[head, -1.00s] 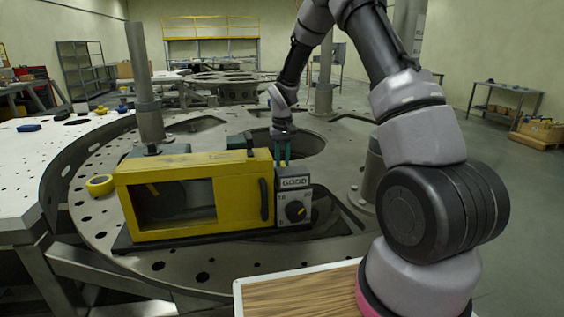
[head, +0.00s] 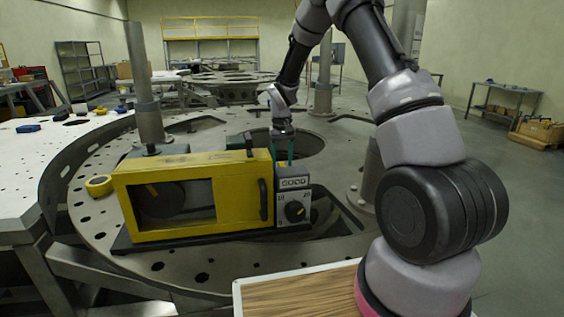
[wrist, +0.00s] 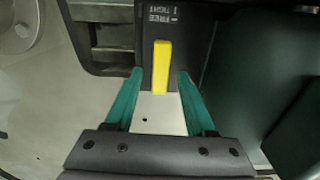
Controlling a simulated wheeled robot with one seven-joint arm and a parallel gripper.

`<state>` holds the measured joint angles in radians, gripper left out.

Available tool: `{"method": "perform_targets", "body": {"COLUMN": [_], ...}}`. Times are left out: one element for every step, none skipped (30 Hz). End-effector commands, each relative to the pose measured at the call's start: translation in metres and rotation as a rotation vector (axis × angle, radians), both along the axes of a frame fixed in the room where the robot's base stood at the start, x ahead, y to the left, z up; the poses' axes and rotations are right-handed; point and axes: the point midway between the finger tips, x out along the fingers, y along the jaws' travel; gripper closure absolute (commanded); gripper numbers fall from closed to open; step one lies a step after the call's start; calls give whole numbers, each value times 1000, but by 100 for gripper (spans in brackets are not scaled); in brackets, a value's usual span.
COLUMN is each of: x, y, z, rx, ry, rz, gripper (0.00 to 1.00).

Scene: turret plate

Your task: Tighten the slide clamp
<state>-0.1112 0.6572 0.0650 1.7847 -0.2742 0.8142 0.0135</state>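The slide clamp shows in the wrist view as a yellow lever (wrist: 162,66) on a dark block (wrist: 178,20) marked FREE and TIGHT. The lever lies lengthwise, up and down in the picture. My gripper (wrist: 160,76) has its two teal fingers apart, one on each side of the lever, with a gap on both sides. Nothing is held. In the head view my gripper (head: 282,160) points down behind the grey dial panel (head: 293,207) at the right end of the yellow windowed box (head: 190,235). The lever is hidden there.
The box stands on a round metal plate (head: 110,250) with holes and cutouts. A yellow tape roll (head: 99,186) lies left of the box. A metal post (head: 148,90) rises behind it. In the wrist view a dark rounded body (wrist: 250,75) lies close right of the fingers.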

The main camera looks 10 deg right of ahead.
Motion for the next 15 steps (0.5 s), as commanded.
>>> {"method": "perform_targets", "body": {"x": [0, 0, 0, 0, 0, 0, 0, 0, 0, 0, 0, 1, 1, 1, 1], "y": [0, 0, 0, 0, 0, 0, 0, 0, 0, 0, 0, 0, 0, 0, 0], "z": [0, 0, 0, 0, 1, 3, 5, 9, 14, 19, 24, 33, 39, 45, 54], "rx": [0, 0, 0, 0, 0, 0, 0, 0, 0, 0, 0, 0, 0, 0, 1], "ry": [1, 1, 1, 1, 1, 0, 0, -1, -2, -3, -2, -4, -4, -4, -4], "rz": [0, 0, 0, 1, 1, 0, 0, 0, 0, 1, 1, 1, 0, 0, -1], "gripper": [45, 45, 45, 45, 45, 45, 45, 45, 45, 45, 45, 45, 45, 45, 45]}}
